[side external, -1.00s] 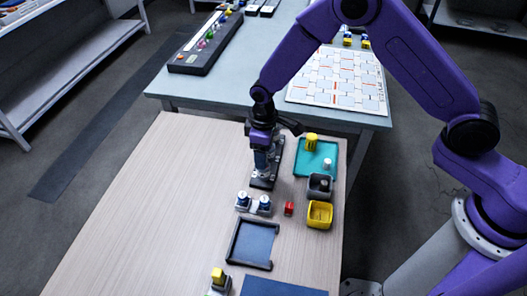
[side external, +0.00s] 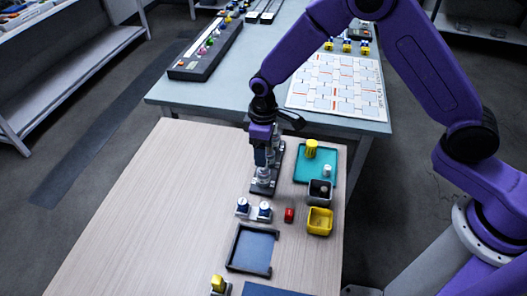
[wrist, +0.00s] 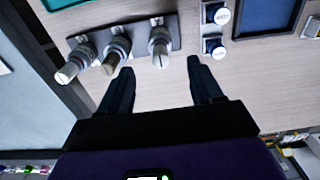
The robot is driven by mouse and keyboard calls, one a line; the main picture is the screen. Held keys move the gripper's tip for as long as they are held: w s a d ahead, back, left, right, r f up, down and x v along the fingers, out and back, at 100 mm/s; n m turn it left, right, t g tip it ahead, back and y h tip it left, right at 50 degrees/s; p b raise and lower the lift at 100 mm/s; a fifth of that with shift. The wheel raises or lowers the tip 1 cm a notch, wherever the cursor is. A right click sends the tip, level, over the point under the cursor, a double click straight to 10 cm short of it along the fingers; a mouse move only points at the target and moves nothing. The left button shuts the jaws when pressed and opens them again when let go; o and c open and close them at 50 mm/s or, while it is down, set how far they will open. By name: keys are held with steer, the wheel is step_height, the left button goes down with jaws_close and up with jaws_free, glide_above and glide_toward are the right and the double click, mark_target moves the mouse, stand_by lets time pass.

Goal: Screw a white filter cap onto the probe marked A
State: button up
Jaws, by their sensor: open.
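A dark rack (side external: 259,189) holds a row of three upright grey probes. In the wrist view they are a left probe (wrist: 77,64), a middle probe (wrist: 114,54) with a brownish tip, and a right probe (wrist: 159,50) with a pale, slotted top. Their labels are too small to read. A small white piece (side external: 327,169), perhaps a filter cap, stands on the teal tray (side external: 301,170).
A yellow cylinder (side external: 311,148) stands on the teal tray. The table's left side is clear.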

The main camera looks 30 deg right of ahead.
steer(key=shift+r, duration=1.4)
